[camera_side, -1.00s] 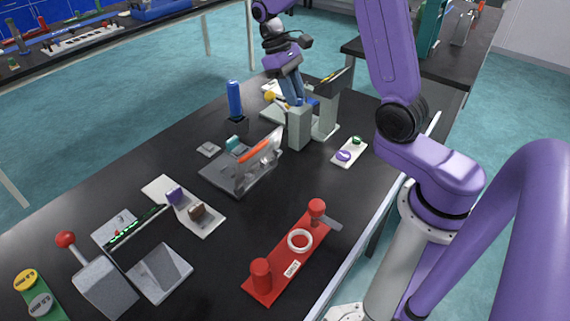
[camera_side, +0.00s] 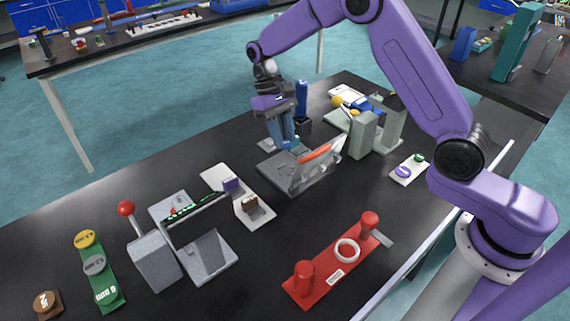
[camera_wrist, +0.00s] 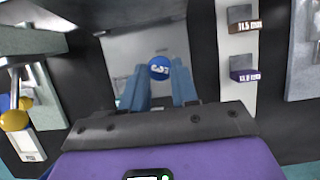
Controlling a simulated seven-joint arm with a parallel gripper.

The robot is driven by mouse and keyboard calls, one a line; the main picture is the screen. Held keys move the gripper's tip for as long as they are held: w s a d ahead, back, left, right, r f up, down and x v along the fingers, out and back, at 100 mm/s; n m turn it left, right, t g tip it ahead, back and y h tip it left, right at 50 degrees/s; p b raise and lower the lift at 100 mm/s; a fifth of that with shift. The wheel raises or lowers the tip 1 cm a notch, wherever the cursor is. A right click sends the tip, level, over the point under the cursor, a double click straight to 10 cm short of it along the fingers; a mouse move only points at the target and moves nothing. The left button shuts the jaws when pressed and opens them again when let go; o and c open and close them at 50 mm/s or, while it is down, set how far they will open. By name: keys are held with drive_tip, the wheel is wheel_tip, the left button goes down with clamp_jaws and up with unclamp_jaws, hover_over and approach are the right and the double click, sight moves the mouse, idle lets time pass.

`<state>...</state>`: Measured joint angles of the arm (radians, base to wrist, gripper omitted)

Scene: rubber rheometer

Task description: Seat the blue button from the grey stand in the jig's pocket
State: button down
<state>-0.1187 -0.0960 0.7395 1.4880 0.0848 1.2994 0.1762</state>
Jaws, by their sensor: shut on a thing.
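The round blue button (camera_wrist: 159,68), with white marking, is between the fingertips of my gripper (camera_wrist: 159,88) in the wrist view. My gripper is shut on it. In the side view my gripper (camera_side: 284,143) points down over the left rear part of a grey plate with an upright orange-topped piece (camera_side: 317,152), which looks like the jig. The button is hard to make out there. The plate's bare surface (camera_wrist: 128,47) lies behind the button in the wrist view. The pocket is hidden. The pale grey stand (camera_side: 362,135) is to the right of my gripper.
A dark blue cylinder (camera_side: 301,98) stands just behind my gripper. A white strip with a purple block (camera_side: 230,184) and a brown block (camera_side: 249,203) lies front left. A red fixture (camera_side: 328,272) is in front. Black table between them is clear.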

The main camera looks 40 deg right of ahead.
sight(287, 171)
drive_tip(key=shift+f, duration=4)
drive_tip(key=shift+f, duration=0.3)
drive_tip(key=shift+s+d+f, duration=0.1)
drive_tip(key=shift+s+f, duration=0.05)
drive_tip(key=shift+f, duration=0.25)
drive_tip(key=c, duration=0.9)
unclamp_jaws()
drive_tip(key=shift+o, duration=0.2)
drive_tip(key=v, duration=1.2)
drive_tip(key=shift+r, duration=0.7)
drive_tip(key=shift+r, duration=0.1)
